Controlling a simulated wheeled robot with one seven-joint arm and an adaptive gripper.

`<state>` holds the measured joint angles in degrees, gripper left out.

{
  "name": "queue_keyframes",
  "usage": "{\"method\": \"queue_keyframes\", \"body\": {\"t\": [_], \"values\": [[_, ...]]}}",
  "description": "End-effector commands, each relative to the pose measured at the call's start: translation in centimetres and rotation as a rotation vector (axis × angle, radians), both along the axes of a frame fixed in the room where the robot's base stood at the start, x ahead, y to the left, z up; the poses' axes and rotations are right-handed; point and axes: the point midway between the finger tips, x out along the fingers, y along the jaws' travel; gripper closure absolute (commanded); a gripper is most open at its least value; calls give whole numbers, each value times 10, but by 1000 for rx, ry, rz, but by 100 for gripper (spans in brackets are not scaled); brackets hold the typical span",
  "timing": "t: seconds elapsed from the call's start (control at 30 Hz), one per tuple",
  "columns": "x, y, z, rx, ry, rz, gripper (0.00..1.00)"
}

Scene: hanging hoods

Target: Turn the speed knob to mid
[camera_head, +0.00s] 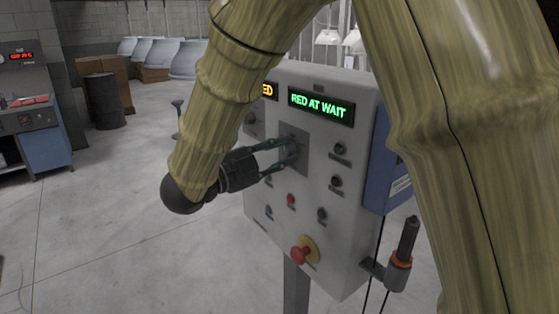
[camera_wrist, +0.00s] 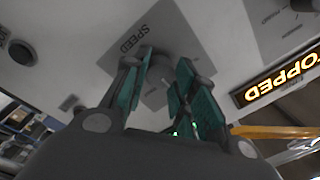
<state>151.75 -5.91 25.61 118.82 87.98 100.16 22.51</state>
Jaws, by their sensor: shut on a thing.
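The control box (camera_head: 355,170) stands on a post, its pale front facing me. The speed knob (camera_wrist: 160,72) sits on a darker grey plate (camera_wrist: 192,35) under the word "SPEED". It shows only partly in the wrist view, between the green fingers. My gripper (camera_wrist: 165,80) is shut on the knob, one finger on each side. In the head view my gripper (camera_head: 292,148) reaches the grey plate from the left, and the fingers hide the knob. I cannot tell which mark the knob points to.
A green display (camera_head: 320,106) reads "RED AT WAIT". An amber display (camera_wrist: 280,80) ends in "OPPED". Several small buttons surround the plate. A red emergency button (camera_head: 303,254) sits low on the box. A handle (camera_head: 403,250) sticks out at right.

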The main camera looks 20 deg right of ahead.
Motion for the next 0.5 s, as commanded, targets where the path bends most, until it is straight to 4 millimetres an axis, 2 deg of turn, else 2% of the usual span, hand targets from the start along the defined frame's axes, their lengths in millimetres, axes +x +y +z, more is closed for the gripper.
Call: {"method": "queue_keyframes", "body": {"t": [0.47,0.5], "values": [[0,0,0,4,-8,-1,97],[0,0,0,3,-7,-1,67]]}}
